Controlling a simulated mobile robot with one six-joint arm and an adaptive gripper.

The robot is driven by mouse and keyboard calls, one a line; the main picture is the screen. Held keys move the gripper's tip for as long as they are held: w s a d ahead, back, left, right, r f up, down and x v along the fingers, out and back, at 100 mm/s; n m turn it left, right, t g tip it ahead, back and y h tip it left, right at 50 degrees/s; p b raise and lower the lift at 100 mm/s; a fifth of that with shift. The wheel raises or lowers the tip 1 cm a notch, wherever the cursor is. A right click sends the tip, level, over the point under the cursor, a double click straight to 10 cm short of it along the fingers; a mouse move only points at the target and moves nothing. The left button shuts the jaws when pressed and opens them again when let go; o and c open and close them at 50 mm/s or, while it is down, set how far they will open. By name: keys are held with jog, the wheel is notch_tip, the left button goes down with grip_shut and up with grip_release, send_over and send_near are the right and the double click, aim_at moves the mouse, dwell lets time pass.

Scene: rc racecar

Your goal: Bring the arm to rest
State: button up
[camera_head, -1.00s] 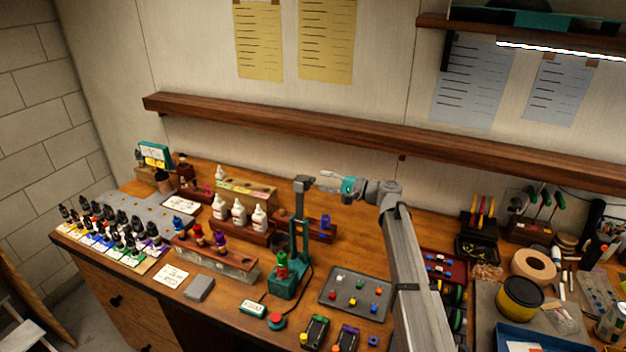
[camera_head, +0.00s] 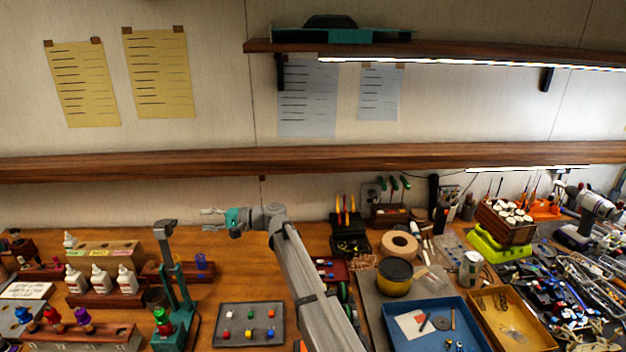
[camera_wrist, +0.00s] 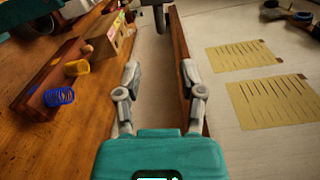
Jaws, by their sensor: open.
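My gripper (camera_head: 212,219) is at the end of my raised grey arm, above the back of the wooden workbench (camera_head: 240,279). The long wooden shelf (camera_wrist: 180,60) runs beyond the fingers. The teal press stand (camera_head: 172,285) stands below and left of the gripper.
A grey tray of small coloured parts (camera_head: 249,337) lies below the arm. White bottles (camera_head: 99,279) stand at left. A blue tray (camera_head: 396,340) and a yellow tray (camera_head: 549,345) are at right. Blue and yellow coils (camera_wrist: 59,96) show in the wrist view.

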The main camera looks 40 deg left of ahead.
jog(key=w+d+f+m+t+h, duration=0.1)
jog(key=w+d+f+t, duration=0.25)
jog(key=w+d, duration=0.55)
jog(key=w+d+f+t+h, duration=0.15)
jog(key=w+d+f, duration=0.3)
jog(key=d, duration=0.85)
jog(key=w+d+f+m+t+h, duration=0.1)
jog(key=w+d+f+t+h, duration=0.1)
jog(key=d, duration=1.3)
jog(key=w+d+f+m+t+h, duration=0.1)
jog(key=d+f, duration=0.3)
jog(key=d, duration=1.1)
jog(key=w+d+f+m+t+h, duration=0.1)
jog(key=w+d+f+t+h, duration=0.2)
jog(key=d, duration=1.2)
jog(key=shift+w+d+f+t+h, duration=0.1)
jog(key=shift+w+t+h, duration=0.1)
jog(key=shift+w, duration=0.1)
jog(key=shift+w+d+f+t+h, duration=0.1)
jog(key=shift+w+t, duration=0.1)
jog(key=shift+w, duration=0.1)
jog(key=s+d+m+h, duration=0.1)
jog(key=s+d+h, duration=0.1)
jog(key=d, duration=0.8)
jog(key=s+d+f+m+h, duration=0.1)
jog(key=s+d, duration=0.3)
jog(key=d, duration=0.6)
jog(key=shift+s+f+h, duration=0.15)
jog(key=shift+s+h, duration=0.15)
jog(key=shift+h, duration=0.35)
